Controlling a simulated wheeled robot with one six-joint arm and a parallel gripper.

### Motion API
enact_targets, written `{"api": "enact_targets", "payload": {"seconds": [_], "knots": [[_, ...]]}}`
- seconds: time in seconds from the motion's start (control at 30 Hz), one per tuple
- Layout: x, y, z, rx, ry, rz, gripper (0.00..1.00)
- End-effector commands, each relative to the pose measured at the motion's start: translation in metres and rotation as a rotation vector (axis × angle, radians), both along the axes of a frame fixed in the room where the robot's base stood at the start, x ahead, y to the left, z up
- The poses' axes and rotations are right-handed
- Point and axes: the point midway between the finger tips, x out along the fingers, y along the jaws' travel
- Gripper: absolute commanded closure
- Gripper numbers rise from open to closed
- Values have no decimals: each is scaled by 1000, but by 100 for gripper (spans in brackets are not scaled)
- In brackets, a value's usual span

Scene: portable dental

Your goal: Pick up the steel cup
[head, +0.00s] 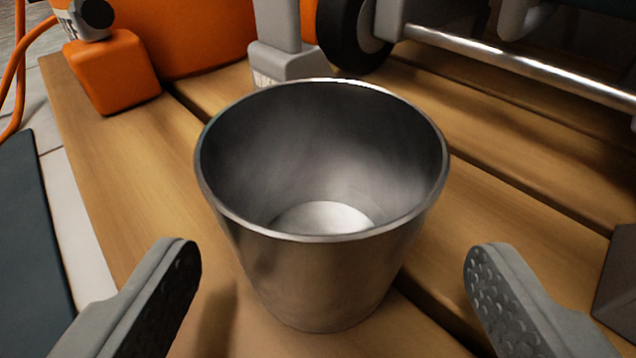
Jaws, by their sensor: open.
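The steel cup (325,285) stands upright on a wooden plank surface (130,180) in the middle of the head view. It is wide at the rim, narrower at the base, and looks empty inside. My gripper (330,265) is open, with one grey finger at the lower left and one at the lower right. The cup shows between the two fingers, a little ahead of them, and neither finger appears to touch it. The cup's far lower side is hidden behind its own wall.
Behind the cup are an orange block (112,75), a larger orange body (190,35), a grey post foot (285,62) and a black wheel (352,35). A metal bar (520,65) crosses the upper right. A dark box-like object (617,285) sits at the right edge.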

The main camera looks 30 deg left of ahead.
Motion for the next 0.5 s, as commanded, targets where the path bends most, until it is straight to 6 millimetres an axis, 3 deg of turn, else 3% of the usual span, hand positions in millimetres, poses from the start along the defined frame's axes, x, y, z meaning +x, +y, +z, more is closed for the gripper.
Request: {"api": "enact_targets", "payload": {"seconds": [0.3,0.5], "knots": [[32,22,-10,-2,-2,3,21],[34,23,-11,-1,0,0,21]]}}
